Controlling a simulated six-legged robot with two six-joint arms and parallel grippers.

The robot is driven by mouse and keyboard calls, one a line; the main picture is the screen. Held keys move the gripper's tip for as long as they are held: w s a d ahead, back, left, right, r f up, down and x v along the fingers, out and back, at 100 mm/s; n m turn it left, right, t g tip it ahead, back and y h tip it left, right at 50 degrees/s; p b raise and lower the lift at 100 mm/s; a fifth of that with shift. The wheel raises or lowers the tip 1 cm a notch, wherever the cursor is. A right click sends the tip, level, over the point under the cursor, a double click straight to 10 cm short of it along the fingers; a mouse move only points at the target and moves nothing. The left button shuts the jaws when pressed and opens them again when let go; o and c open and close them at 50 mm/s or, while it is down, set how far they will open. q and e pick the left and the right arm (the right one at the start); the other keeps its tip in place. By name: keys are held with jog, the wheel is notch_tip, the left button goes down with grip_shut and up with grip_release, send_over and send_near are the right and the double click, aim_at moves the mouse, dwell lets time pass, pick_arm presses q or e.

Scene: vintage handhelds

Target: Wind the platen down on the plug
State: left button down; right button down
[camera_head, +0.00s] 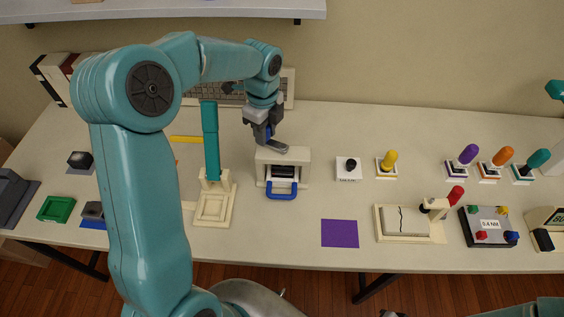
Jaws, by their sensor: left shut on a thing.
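A small cream press (304,168) stands in the middle of the table. A dark block with light edges (283,171) shows inside its frame; I cannot tell platen from plug there. A blue loop handle (282,196) sticks out at its front. A grey crank bar (296,150) lies across the top of the press. My left gripper (265,138) is above the back left of the press, shut on the crank's blue knob (268,132), which is mostly hidden by the fingers. My right gripper is not clearly in view.
A tall teal lever on a cream base (213,206) stands close left of the press. A purple square (340,233) lies at front right. A black-knobbed white block (348,168) and a yellow-handled stamp (389,163) stand right. A keyboard (288,87) is behind.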

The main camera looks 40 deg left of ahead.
pick_arm(q)
jog(key=shift+w+d+f, duration=0.1)
jog(key=shift+d, duration=0.05)
jog(key=shift+s+d, duration=0.1)
jog(key=shift+s, duration=0.25)
jog(key=shift+s+d+b, duration=0.3)
jog(key=shift+s+b, duration=0.35)
jog(key=shift+s, duration=0.15)
jog(key=shift+s+d, duration=0.25)
jog(key=shift+w+a, duration=0.1)
